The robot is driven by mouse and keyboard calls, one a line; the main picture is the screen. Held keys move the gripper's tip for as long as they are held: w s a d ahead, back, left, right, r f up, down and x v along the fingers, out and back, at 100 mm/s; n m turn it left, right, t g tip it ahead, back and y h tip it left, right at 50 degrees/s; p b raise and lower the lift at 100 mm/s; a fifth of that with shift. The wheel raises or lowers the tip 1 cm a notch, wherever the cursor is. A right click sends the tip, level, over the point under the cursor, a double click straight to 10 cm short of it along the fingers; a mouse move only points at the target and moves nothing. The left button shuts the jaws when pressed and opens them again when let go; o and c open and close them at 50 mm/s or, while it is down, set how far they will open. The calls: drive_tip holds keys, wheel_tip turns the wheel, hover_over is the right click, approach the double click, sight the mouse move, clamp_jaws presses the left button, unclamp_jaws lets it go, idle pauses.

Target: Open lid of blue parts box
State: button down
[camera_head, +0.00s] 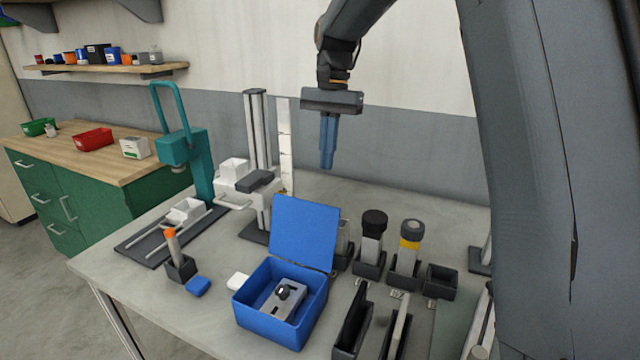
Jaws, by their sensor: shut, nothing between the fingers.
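The blue parts box (262,325) stands on the grey table near its front middle. Its blue lid (304,234) is up, tilted back at the rear edge of the box. A grey metal part (284,300) with a dark round piece on it lies inside. My gripper (327,164) points down above the rear of the table, behind and above the lid and apart from it. Its blue fingers are together with nothing between them.
A teal press (184,148) and a white and grey column device (256,140) stand behind the box to the left. Dark holders with bottles (373,240) stand right of the lid. An orange-tipped tool (171,240) stands in a holder at left.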

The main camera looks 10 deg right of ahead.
drive_tip(key=s+a+f+p, duration=0.3)
drive_tip(key=s+f+p, duration=0.1)
drive_tip(key=f, duration=0.3)
drive_tip(key=shift+s+f, duration=0.2)
drive_tip(key=shift+f, duration=0.1)
drive_tip(key=shift+d, duration=0.1)
